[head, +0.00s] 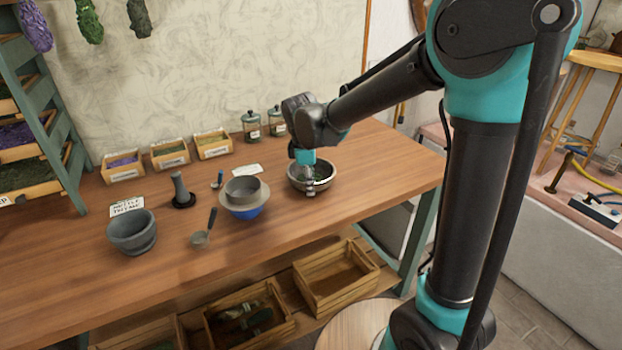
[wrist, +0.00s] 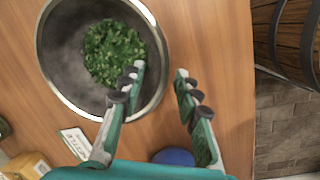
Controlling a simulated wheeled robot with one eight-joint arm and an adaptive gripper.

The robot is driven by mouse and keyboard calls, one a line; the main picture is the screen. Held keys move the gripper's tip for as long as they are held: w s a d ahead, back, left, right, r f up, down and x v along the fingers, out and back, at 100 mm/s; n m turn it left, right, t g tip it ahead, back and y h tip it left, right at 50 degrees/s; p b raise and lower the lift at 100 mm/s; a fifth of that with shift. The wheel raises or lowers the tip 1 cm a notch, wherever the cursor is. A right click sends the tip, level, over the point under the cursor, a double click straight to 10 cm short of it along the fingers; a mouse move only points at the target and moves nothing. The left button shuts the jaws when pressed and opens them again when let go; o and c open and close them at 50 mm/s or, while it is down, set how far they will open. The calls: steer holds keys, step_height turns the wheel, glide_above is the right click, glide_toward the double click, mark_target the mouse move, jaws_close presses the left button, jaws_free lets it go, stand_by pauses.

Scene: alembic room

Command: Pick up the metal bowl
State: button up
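The metal bowl (head: 328,181) stands on the wooden table, toward its right end, with chopped green leaves in it. In the wrist view the bowl (wrist: 62,88) fills the upper left, its shiny round rim clear and the green leaves (wrist: 112,52) inside. My gripper (head: 309,190) is down at the bowl's near side. In the wrist view my gripper (wrist: 160,70) is open, with the left finger over the bowl's inside and the right finger outside the rim. Nothing is held between the fingers. I cannot tell whether a finger touches the bowl.
Glass jars (head: 252,127) stand behind. The table right of the bowl is clear.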

jaws_close()
stand_by(0.6)
